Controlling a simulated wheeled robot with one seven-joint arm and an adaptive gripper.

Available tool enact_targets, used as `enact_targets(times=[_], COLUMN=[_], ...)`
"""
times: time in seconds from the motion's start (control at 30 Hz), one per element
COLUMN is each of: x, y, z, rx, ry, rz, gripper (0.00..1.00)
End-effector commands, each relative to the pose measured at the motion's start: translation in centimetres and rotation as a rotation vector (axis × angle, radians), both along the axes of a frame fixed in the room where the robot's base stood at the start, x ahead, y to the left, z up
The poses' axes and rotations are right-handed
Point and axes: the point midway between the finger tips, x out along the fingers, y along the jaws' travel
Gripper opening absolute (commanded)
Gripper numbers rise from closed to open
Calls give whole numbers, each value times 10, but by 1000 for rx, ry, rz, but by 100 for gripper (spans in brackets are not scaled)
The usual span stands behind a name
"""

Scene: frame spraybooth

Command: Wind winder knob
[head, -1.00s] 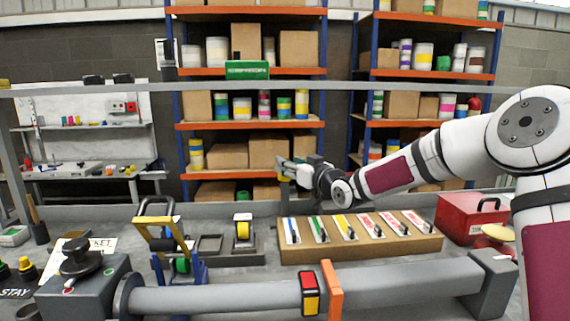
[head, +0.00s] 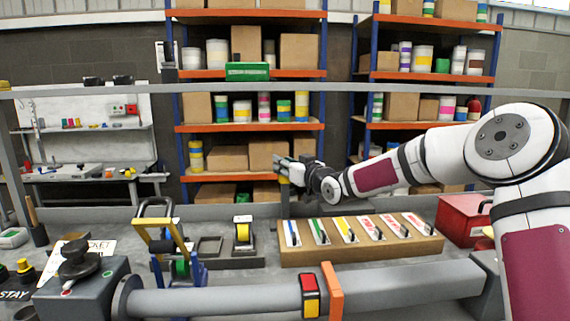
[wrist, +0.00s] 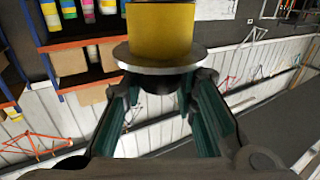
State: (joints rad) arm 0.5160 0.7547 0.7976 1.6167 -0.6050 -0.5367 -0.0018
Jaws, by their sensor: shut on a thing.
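A black round knob (head: 78,262) stands on a grey box (head: 90,288) at the front left in the head view. I cannot tell whether it is the winder knob. My gripper (head: 282,168) is far off to its right and behind it, in the air behind the bench. The wrist view shows my gripper (wrist: 160,88) shut on a dark part under a pale round flange (wrist: 160,57). A yellow cylinder (wrist: 160,28) rises beyond that flange. In the head view the held thing is small and its details cannot be told.
A wooden board (head: 360,247) with several coloured strips lies on the bench, with a red box (head: 460,218) to its right. A blue frame with a yellow handle (head: 165,235) stands near the grey box. A thick grey bar (head: 220,299) crosses the front, and a thin rail spans the scene higher up.

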Motion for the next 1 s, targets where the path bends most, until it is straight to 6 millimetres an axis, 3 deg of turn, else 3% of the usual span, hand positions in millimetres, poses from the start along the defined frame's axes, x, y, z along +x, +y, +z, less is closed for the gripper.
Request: enact_targets(times=[1.0], x=[-1], y=[2], z=[1], rx=[1], ry=[-2], rz=[220], gripper=[0])
